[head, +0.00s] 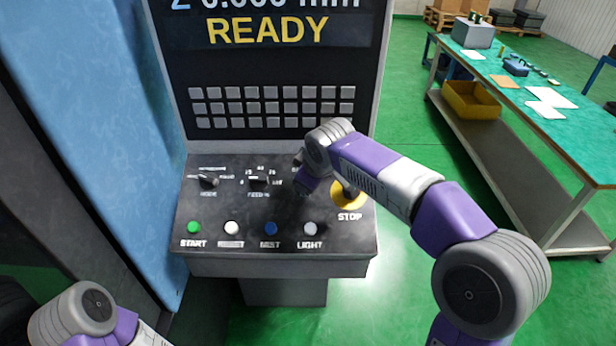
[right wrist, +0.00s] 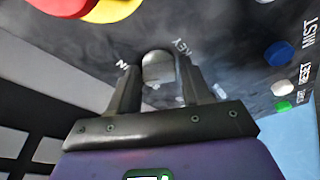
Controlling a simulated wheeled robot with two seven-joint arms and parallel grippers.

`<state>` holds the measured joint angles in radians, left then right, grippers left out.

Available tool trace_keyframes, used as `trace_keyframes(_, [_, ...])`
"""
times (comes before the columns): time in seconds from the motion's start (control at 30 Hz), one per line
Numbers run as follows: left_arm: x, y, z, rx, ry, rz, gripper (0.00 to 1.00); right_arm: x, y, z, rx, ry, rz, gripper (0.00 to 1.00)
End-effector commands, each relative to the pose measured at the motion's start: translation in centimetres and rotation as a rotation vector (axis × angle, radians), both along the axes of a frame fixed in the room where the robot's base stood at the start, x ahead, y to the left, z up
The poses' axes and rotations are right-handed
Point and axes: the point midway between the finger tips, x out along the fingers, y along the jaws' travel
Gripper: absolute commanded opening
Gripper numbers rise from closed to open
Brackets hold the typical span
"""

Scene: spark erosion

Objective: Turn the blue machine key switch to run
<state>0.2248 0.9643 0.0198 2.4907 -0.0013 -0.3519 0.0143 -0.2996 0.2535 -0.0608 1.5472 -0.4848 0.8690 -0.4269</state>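The key switch (right wrist: 158,68) shows in the right wrist view as a rounded metal piece on the dark panel, with the word KEY beside it and another label partly hidden. My right gripper (right wrist: 160,80) has one finger on each side of it, with a small gap seeming to show on both sides. I cannot tell whether a finger touches it. In the head view my right gripper (head: 298,189) is over the right part of the control panel (head: 215,222) and hides the switch. My left arm shows only at the bottom left; its gripper is out of view.
A yellow stop button base (head: 347,197) is close beside my right gripper. START (head: 194,227), RESET (head: 231,228), MIST (head: 271,228) and LIGHT (head: 310,229) buttons line the front. Mode (head: 208,181) and feed (head: 259,181) knobs sit left. The screen reads READY.

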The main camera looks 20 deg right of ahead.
Motion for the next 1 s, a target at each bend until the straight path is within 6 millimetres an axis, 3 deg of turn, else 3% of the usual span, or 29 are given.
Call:
trace_keyframes(0.1, [0.0, 0.0, 0.0, 0.000, 0.000, 0.000, 0.00, 0.0, 0.0, 0.0, -0.001, 0.000, 0.001, 0.64])
trace_keyframes(0.4, [0.0, 0.0, 0.1, 0.000, 0.000, 0.000, 0.00, -0.1, 0.0, 0.4, -0.001, -0.003, 0.002, 0.64])
trace_keyframes(0.8, [0.0, 0.0, 1.2, 0.000, 0.000, 0.000, 0.00, -3.4, -0.3, 5.4, -0.001, -0.004, 0.003, 0.64])
trace_keyframes(1.0, [0.0, 0.0, 1.3, 0.000, 0.000, 0.000, 0.00, -4.1, -0.4, 6.3, -0.002, -0.001, 0.001, 0.64])
